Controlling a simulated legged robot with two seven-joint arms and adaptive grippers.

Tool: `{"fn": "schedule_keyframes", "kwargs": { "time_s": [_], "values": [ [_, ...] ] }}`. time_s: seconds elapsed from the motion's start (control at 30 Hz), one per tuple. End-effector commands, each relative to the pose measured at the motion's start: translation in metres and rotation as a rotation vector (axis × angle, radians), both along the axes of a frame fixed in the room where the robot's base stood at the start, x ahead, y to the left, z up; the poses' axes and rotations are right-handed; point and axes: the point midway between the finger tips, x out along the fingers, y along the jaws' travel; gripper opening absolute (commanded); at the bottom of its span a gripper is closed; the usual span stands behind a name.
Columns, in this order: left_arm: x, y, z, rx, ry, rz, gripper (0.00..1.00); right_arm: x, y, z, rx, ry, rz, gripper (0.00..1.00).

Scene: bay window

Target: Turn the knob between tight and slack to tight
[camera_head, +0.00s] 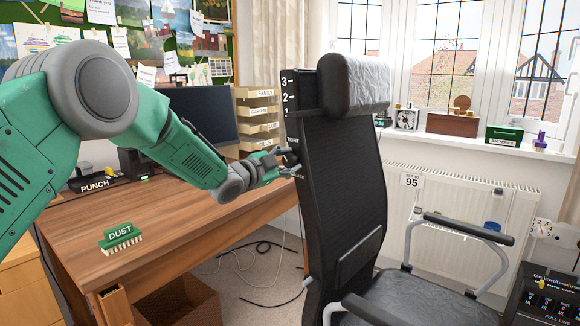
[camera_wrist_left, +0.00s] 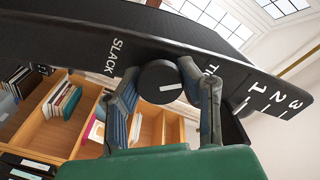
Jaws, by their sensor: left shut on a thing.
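A black office chair (camera_head: 345,185) stands right of the desk, its tall backrest side-on. On the backrest's edge is a round black knob (camera_head: 290,158) between the words TIGHT and SLACK. My left gripper (camera_head: 282,164) reaches it from the left and is shut on it. In the left wrist view the knob (camera_wrist_left: 160,82) sits between the two fingers, with a white mark on its face. SLACK is to its left and TIGHT, partly hidden by a finger, to its right. The mark's exact setting is hard to tell. My right gripper is not in view.
A wooden desk (camera_head: 170,235) with a green DUST brush (camera_head: 121,238) lies below my left arm. The headrest (camera_head: 352,84) and a 1-2-3 scale are above the knob. Cables lie on the floor. A radiator (camera_head: 455,205) stands behind the chair.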

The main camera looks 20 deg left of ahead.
Motion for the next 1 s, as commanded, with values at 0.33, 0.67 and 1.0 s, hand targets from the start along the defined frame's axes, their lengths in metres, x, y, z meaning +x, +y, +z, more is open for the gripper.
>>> {"fn": "schedule_keyframes", "kwargs": {
  "time_s": [0.33, 0.67, 1.0],
  "values": [
    [-0.001, 0.000, -0.008, 0.296, -0.136, -0.001, 0.04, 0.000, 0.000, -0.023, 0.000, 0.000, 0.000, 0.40],
    [-0.001, 0.000, -0.009, 0.519, -0.246, -0.003, 0.04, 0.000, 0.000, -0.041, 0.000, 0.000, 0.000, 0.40],
    [-0.001, 0.000, -0.008, 0.632, -0.300, -0.003, 0.04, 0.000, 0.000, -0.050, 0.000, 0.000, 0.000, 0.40]
  ]
}}
